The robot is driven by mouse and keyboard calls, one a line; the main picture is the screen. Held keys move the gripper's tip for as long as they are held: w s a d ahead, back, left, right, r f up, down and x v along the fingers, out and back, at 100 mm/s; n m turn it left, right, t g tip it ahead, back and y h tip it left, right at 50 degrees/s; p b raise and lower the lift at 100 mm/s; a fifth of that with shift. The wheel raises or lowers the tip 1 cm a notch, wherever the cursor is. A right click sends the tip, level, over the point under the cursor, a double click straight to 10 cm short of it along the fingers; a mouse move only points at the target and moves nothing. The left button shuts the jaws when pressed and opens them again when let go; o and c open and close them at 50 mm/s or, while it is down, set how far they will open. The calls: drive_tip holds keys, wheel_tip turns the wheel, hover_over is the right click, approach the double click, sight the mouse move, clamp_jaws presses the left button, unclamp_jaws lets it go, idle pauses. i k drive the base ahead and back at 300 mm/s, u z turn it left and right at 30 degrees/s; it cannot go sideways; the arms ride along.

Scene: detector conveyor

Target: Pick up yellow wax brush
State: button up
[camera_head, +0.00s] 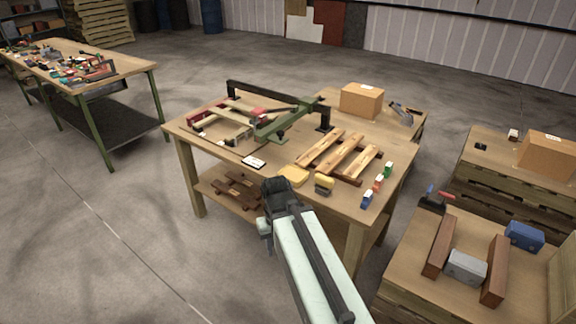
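A small block with a yellow top and a dark grey lower part (324,182), which looks like the yellow wax brush, sits near the front edge of the central wooden workbench (225,158). A flat yellow piece (294,175) lies just to its left. My gripper (279,186) is dark and shows at the bench's front edge, left of the brush and apart from it in the picture. My arm reaches up from the bottom of the view. The fingertips are too dark and small to show whether they are open, and I see nothing held.
Wooden slats (340,153) lie behind the brush. Small coloured bottles (378,183) stand to its right. A green clamp-like tool (285,122) and a cardboard box (362,101) are farther back. A lower table (410,280) stands at the right.

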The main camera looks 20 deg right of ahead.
sight(323, 186)
drive_tip(key=u, duration=0.25)
drive_tip(key=i, duration=1.2)
drive_tip(key=u, duration=0.25)
drive_tip(key=k, duration=0.65)
drive_tip(key=u, duration=0.25)
drive_tip(key=i, duration=0.65)
drive_tip(key=z, duration=0.15)
